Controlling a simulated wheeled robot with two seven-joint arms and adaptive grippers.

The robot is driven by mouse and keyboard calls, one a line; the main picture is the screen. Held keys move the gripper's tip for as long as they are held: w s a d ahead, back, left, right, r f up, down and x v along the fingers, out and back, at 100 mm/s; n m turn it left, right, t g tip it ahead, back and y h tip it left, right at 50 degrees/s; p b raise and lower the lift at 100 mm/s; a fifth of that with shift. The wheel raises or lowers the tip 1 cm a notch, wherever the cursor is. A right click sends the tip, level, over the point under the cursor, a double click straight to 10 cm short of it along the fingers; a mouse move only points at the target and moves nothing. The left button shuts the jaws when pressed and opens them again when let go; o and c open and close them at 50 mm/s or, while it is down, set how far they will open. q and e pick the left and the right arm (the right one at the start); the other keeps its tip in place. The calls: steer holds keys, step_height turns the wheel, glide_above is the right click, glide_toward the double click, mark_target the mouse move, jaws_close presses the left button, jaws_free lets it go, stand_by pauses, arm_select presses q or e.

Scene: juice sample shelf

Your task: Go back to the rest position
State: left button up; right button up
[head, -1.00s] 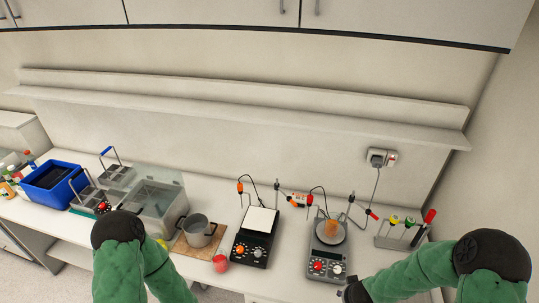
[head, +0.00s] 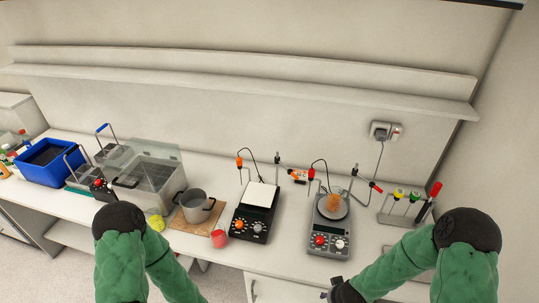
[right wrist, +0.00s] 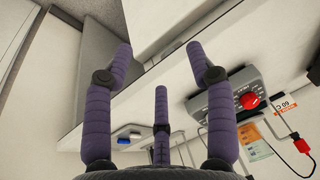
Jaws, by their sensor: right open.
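My right gripper (head: 337,292) shows at the bottom edge of the head view, in front of the bench's front edge and below the grey hotplate. In the right wrist view its purple fingers (right wrist: 160,62) are spread apart with nothing between them. My left arm comes in at the lower left of the head view, bent at a black elbow, and its gripper is out of the picture. A grey hotplate (head: 321,240) with a glass beaker (head: 331,205) holding something orange stands on the bench. The hotplate's red knob also shows in the right wrist view (right wrist: 249,101).
A black hotplate (head: 247,226) with a white top, a metal pot (head: 196,206), a red cup (head: 219,238), a clear tank (head: 150,178) and a blue bin (head: 46,163) stand along the bench. A tool rack (head: 405,207) is at right. A wall shelf (head: 240,86) runs above.

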steer(key=s+a+f+g+y+b, duration=0.1)
steer(key=s+a+f+b, duration=0.2)
steer(key=f+b, duration=0.3)
steer(key=s+a+f+n+g+y+b, duration=0.1)
steer(key=s+a+f+b, duration=0.3)
steer(key=f, duration=0.6)
steer(key=s+a+f+g+y+b, duration=0.1)
steer(key=s+a+f+b, duration=0.2)
steer(key=f+b, duration=0.5)
steer(key=shift+s+a+f+n+y, duration=0.35)
steer(key=shift+a+f, duration=0.1)
steer(key=shift+a, duration=0.4)
